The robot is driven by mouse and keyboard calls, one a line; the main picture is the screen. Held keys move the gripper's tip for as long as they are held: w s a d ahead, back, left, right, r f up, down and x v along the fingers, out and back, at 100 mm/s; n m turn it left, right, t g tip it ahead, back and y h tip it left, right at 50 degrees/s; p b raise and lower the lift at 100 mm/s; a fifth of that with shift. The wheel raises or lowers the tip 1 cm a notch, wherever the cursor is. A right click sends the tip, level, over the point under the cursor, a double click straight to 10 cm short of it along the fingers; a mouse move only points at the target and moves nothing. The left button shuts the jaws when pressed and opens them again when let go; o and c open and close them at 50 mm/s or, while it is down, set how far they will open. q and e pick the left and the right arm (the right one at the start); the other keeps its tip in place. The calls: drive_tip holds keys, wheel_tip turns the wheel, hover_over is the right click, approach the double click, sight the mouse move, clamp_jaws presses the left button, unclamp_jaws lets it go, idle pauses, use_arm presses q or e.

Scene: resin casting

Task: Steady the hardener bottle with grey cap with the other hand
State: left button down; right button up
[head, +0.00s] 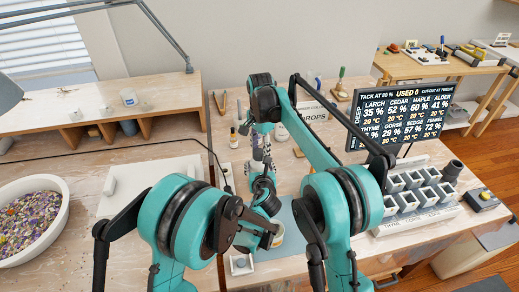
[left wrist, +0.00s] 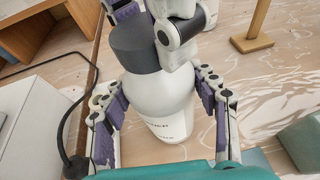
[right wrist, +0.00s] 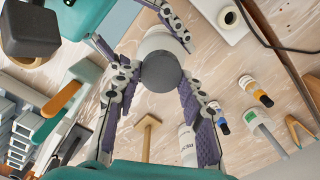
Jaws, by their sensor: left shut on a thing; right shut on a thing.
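The hardener bottle (left wrist: 160,98) is white with a grey cap (left wrist: 135,46) and dark lettering low on its body. It stands upright on the table in the left wrist view. My left gripper (left wrist: 162,112) is shut on its body, one purple-padded finger on each side. My right gripper (right wrist: 158,95) is shut at the top of the same bottle; in the right wrist view its fingers flank the grey cap (right wrist: 160,72). In the head view the arms and grippers hide most of the bottle.
A white box (left wrist: 35,115) and a black cable stand close left of the bottle. A wooden stand (left wrist: 252,42) is to its right. Small dropper bottles (right wrist: 255,90) stand nearby. A lit screen (head: 402,115), a rack of grey cups (head: 415,195) and a bowl of chips (head: 55,195) are farther off.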

drive_tip(key=m, duration=0.7)
drive_tip(key=shift+s+m, duration=0.15)
drive_tip(key=shift+m, duration=0.15)
drive_tip(key=m, duration=0.6)
drive_tip(key=shift+s+m, duration=0.15)
drive_tip(key=shift+m, duration=0.15)
drive_tip(key=o, duration=0.8)
drive_tip(key=shift+r, duration=2.25)
